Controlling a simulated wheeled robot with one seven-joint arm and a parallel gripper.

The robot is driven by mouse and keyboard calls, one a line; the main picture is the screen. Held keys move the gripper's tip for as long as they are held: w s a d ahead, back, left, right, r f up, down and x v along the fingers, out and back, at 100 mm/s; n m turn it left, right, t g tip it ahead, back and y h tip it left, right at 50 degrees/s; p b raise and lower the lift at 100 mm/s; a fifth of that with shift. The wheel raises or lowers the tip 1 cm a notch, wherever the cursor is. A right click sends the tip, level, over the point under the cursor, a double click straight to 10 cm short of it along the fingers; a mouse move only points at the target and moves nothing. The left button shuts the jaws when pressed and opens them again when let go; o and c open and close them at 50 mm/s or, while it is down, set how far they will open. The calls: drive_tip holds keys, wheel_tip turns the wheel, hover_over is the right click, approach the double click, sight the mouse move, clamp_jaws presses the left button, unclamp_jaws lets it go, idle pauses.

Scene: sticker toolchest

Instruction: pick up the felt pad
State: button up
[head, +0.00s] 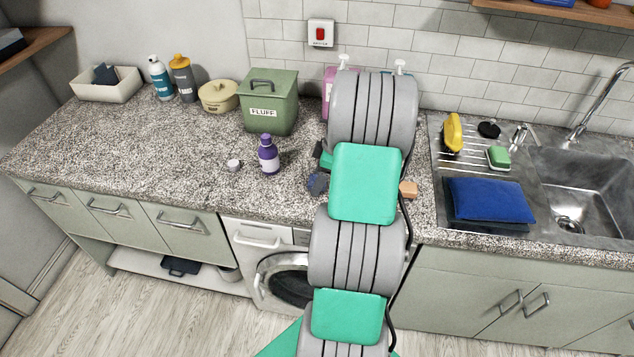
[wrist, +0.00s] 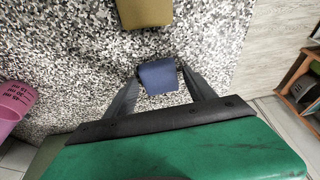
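A small dark blue block-like pad (wrist: 158,77), which I take to be the felt pad, shows in the wrist view on the speckled counter. My gripper (wrist: 160,77) is open, with one finger on either side of the blue pad. I cannot tell whether the fingers touch it. In the head view my arm hides most of this spot. A dark bluish shape (head: 317,184) shows at the arm's left edge there, and I cannot tell what it is.
A tan block (wrist: 145,12) lies beyond the pad; it also shows right of my arm (head: 408,188). A purple bottle (head: 268,155) and small white item (head: 233,165) stand left. A pink container (wrist: 12,102) is near the wall. The left counter is mostly clear.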

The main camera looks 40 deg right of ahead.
drive_tip(key=c, duration=1.1)
drive_tip(key=shift+r, duration=0.1)
drive_tip(key=shift+c, duration=0.2)
drive_tip(key=shift+r, duration=0.2)
wheel_tip(320, 180, up, 2)
drive_tip(key=shift+d+r+b, duration=0.1)
drive_tip(key=shift+r+b, duration=0.15)
drive_tip(key=shift+b, duration=0.75)
drive_tip(key=s+a+r+b, duration=0.2)
drive_tip(key=s+r, duration=0.8)
drive_tip(key=s, duration=0.4)
drive_tip(key=shift+b, duration=0.3)
